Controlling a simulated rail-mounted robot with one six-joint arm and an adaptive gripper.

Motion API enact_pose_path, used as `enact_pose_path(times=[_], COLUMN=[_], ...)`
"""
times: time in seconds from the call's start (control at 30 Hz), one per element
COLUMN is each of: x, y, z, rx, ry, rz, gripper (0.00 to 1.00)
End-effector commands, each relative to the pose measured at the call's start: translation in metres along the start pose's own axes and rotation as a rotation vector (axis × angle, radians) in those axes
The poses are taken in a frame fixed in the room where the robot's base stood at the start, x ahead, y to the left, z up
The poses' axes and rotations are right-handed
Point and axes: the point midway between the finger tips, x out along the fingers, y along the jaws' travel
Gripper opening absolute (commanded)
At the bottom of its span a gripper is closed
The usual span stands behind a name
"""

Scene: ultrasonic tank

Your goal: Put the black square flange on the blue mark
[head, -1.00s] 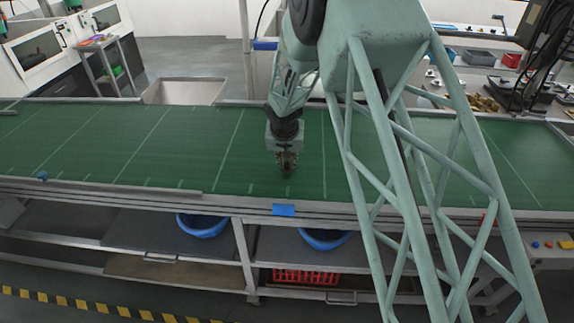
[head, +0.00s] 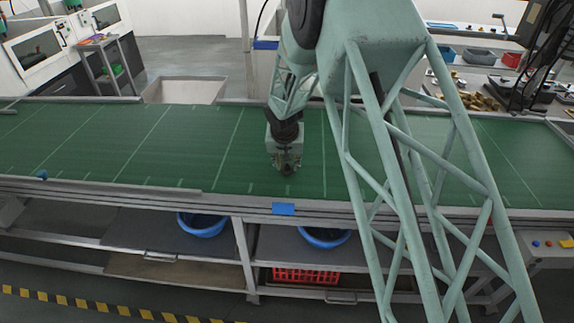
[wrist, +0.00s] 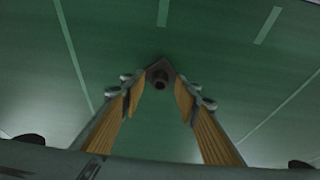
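The black square flange (wrist: 160,76) shows in the wrist view as a small dark diamond with a round boss. It lies just at the tips of my fingers, over the green belt. My gripper (wrist: 161,84) has its two fingers spread on either side of it, with no clear grip on it. In the head view my gripper (head: 287,169) points down low over the belt, and the flange is too small to make out there. A blue rectangle (head: 284,209) sits on the front rail, just nearer the camera than my gripper.
The green conveyor belt (head: 90,150) runs across the view with pale cross lines and is largely clear.

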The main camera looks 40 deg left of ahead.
Motion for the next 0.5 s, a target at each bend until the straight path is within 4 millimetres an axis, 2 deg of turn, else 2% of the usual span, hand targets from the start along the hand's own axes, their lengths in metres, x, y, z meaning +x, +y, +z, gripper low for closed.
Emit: enact_pose_path(times=[0.5], x=[-0.0054], y=[-0.0002], z=[-0.0018], rx=[0.000], ry=[0.001], rz=[0.000], gripper=[0.29])
